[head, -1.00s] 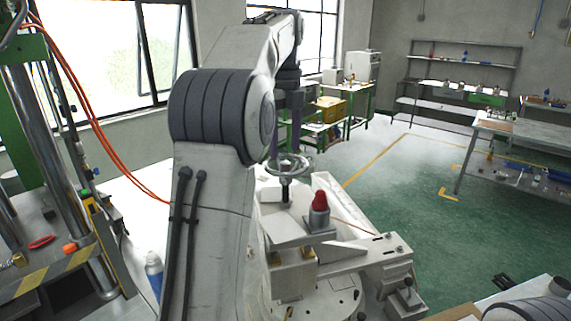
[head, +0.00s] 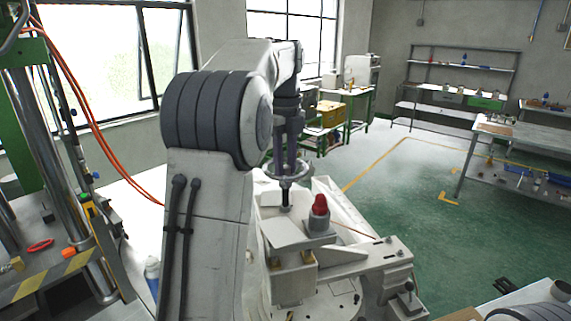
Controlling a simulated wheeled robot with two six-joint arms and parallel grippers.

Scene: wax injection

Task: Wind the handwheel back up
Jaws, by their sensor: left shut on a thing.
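The grey handwheel (head: 299,170) sits on a short dark upright stem (head: 286,195) above the white-grey fixture on the bench, in the middle of the head view. My left gripper (head: 287,165) points straight down from above, with its fingers at the handwheel, and is shut on it. My left arm covers part of the view just left of the wheel. The exact contact of the fingers on the rim is small and hard to make out. My right gripper is out of view.
A red-topped grey knob (head: 319,214) stands close to the right of the wheel on the fixture (head: 375,258). A press with steel columns (head: 62,170) stands at the left, with a spray bottle (head: 152,272) near it. Green floor (head: 405,200) is open to the right.

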